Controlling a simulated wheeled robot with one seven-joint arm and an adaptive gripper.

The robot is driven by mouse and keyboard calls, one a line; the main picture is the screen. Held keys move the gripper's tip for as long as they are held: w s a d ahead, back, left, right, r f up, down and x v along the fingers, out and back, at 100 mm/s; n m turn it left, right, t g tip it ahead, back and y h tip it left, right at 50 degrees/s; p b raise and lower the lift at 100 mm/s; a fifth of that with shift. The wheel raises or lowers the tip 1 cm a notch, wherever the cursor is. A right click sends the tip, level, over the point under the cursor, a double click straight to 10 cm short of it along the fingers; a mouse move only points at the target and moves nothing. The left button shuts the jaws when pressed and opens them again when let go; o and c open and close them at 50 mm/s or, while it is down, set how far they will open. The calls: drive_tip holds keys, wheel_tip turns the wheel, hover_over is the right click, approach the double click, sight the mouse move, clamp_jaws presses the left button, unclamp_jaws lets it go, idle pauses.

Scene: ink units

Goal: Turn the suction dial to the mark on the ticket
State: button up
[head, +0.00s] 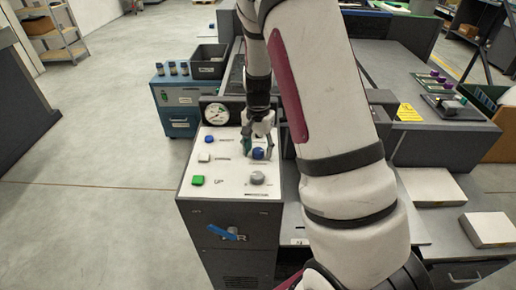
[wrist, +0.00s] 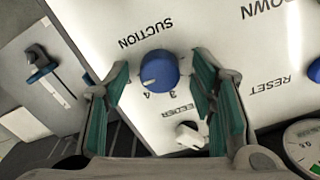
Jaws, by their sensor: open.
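The blue suction dial (wrist: 159,70) sits on the white panel, under the word SUCTION, in the wrist view. A pale pointer line on it points to the lower left, near the 4; a 3 also shows. My gripper (wrist: 160,76) is open, with one green-padded finger on each side of the dial; I cannot tell whether they touch it. In the head view my gripper (head: 258,146) is over the blue dial (head: 258,154). A yellow card (head: 408,112) lies on the bench at right; its print is too small to read and I cannot tell if it is the ticket.
The control panel (head: 228,190) also carries a pressure gauge (head: 215,114), a blue button (head: 208,139), a green button (head: 198,180) and a grey knob (head: 257,178). A blue lever (head: 228,233) sticks out of the cabinet's front. A blue cabinet (head: 180,123) stands behind at left.

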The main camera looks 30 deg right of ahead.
sight(258, 150)
wheel_tip(258, 150, up, 12)
idle(0.5)
idle(0.5)
